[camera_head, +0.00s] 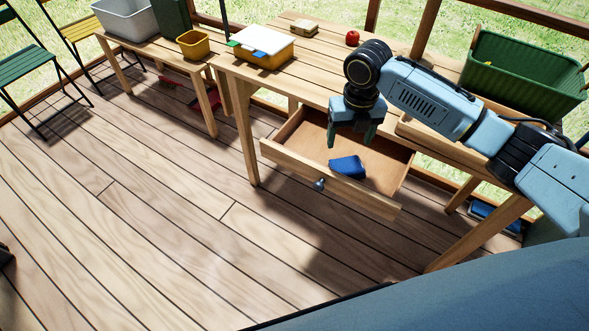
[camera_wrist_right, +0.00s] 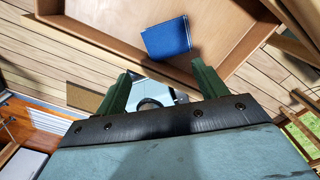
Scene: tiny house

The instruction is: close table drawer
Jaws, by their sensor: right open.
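The wooden table drawer (camera_head: 288,160) is pulled out from the table (camera_head: 300,80), with a round dark knob (camera_head: 320,184) on its front. A blue block-like object (camera_head: 347,167) lies inside the drawer. My right gripper (camera_head: 350,138) points down over the open drawer, its fingers apart and empty. In the right wrist view the open fingers (camera_wrist_right: 158,90) are near the drawer (camera_wrist_right: 100,38), with the blue object (camera_wrist_right: 166,38) beyond them. Whether the fingers touch the drawer cannot be told. My left gripper is not in view.
On the tabletop are a yellow container with a white top (camera_head: 262,48), a small beige box (camera_head: 304,26), a red apple-like item (camera_head: 352,38) and a green crate (camera_head: 520,70). A lower table (camera_head: 150,48) stands left. The floor (camera_head: 150,210) before the drawer is clear.

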